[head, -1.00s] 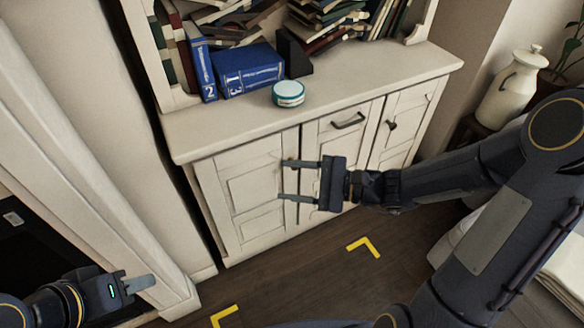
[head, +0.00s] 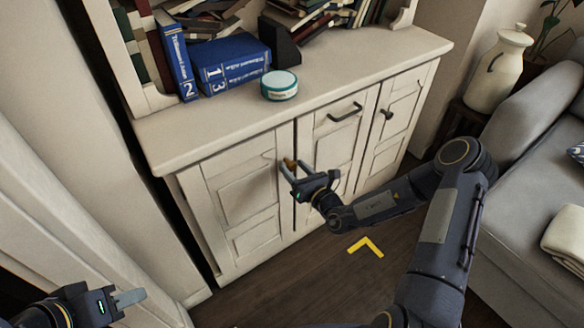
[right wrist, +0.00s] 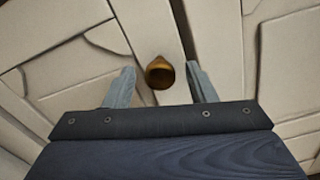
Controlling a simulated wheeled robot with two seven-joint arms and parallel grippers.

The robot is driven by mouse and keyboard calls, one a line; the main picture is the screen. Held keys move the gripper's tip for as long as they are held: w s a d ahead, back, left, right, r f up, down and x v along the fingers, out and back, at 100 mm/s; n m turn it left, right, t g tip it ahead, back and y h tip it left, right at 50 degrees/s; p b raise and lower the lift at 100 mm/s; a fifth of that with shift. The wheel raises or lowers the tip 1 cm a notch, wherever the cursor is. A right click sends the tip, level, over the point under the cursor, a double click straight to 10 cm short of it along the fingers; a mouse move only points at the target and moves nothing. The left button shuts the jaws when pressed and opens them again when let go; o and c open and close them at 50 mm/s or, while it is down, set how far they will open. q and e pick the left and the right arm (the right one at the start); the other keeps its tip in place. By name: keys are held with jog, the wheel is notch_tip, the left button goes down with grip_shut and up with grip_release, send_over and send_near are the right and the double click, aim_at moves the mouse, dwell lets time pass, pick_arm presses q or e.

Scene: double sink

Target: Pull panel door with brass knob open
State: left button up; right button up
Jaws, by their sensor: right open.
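The white panel door (head: 238,195) is the left door of the cabinet and stands shut. Its brass knob (head: 289,163) is near the door's upper right edge. In the right wrist view the knob (right wrist: 160,73) lies between the two fingertips, with a gap on each side. My right gripper (head: 292,170) is open and at the knob, its fingers pointing toward the door. It also shows in the right wrist view (right wrist: 163,84). My left gripper (head: 130,298) is at the lower left, far from the cabinet; its jaw opening is not clear.
The cabinet top (head: 330,82) holds blue books (head: 232,64) and a round teal tin (head: 279,85). A drawer with a dark handle (head: 345,113) and a right door with a dark knob (head: 388,114) are beside the panel door. A grey sofa (head: 535,170) stands at the right.

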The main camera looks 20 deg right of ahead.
jog(key=shift+x, duration=0.8)
grip_shut()
